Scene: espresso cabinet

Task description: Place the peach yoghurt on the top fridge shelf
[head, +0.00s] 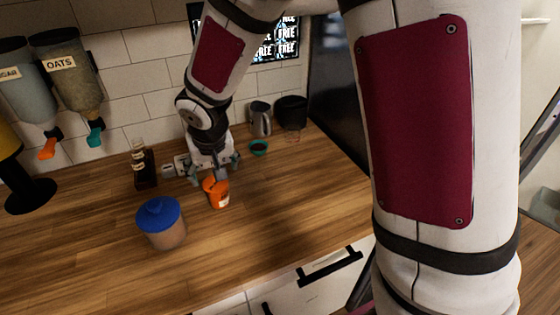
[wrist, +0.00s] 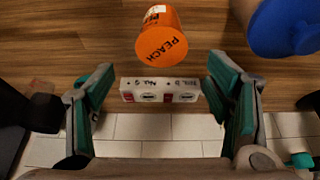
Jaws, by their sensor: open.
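The peach yoghurt is an orange tub (head: 216,194) standing on the wooden counter (head: 285,215) in the head view. In the wrist view the tub (wrist: 158,35) is at the top centre, with its PEACH lettering facing the camera. My gripper (head: 213,170) is just behind and above the tub in the head view. In the wrist view my gripper's (wrist: 160,84) teal-padded fingers are spread wide with no object held between them. The tub lies beyond the fingertips there, apart from both. I cannot make out the top fridge shelf.
A blue-lidded jar (head: 161,224) stands left of the tub, and a dark bottle (head: 145,168) behind it. A green bowl (head: 258,148), metal pitcher (head: 260,120) and black container (head: 291,111) stand at the back. The front-right counter is clear.

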